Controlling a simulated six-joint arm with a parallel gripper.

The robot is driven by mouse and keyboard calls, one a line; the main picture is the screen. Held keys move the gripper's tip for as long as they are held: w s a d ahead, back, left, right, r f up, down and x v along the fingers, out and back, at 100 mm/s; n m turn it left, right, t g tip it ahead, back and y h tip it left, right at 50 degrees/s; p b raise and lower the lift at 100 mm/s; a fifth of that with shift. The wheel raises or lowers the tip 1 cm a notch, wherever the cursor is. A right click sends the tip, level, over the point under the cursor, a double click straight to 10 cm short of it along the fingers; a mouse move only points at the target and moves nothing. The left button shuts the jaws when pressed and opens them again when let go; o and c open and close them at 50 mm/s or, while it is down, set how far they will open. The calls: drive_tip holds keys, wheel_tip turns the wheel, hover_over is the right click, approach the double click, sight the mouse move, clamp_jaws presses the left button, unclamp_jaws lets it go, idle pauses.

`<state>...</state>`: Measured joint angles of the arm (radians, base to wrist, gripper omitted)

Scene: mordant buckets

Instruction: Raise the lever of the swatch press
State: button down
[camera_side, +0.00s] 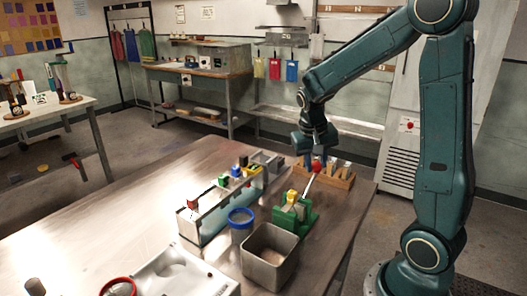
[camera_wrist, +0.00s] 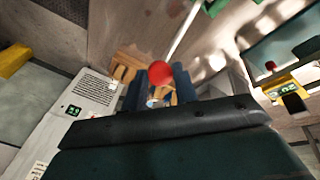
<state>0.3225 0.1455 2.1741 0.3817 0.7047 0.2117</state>
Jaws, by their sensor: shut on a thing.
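The swatch press (camera_side: 307,220) is a green block with a yellow piece on top, standing on the metal table in the side view. Its lever (camera_side: 308,184) is a thin pale rod that slants up and away from the press to a red ball knob (camera_side: 316,166). My gripper (camera_side: 315,160) points down at the knob and is shut on it. In the wrist view the red knob (camera_wrist: 160,74) sits between my two dark fingers (camera_wrist: 160,88), and the lever rod (camera_wrist: 183,33) runs up from it toward a bit of green. The lower fingertips are partly hidden.
A wooden rack (camera_side: 341,181) stands just behind my gripper. A square metal bin (camera_side: 254,273) and a blue-rimmed bucket (camera_side: 241,230) stand in front of the press. A long trough (camera_side: 215,217) with coloured pieces is to its left.

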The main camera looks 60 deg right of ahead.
drive_tip(key=shift+a+f, duration=0.2)
drive_tip(key=shift+a, duration=0.25)
drive_tip(key=c, duration=1.1)
unclamp_jaws()
drive_tip(key=shift+c, duration=0.2)
drive_tip(key=shift+d+r, duration=0.1)
drive_tip(key=shift+r, duration=0.1)
drive_tip(key=shift+w+r, duration=0.1)
drive_tip(key=shift+r, duration=0.4)
drive_tip(key=v, duration=1.2)
drive_tip(key=shift+r, duration=0.25)
drive_tip(key=shift+a, duration=0.3)
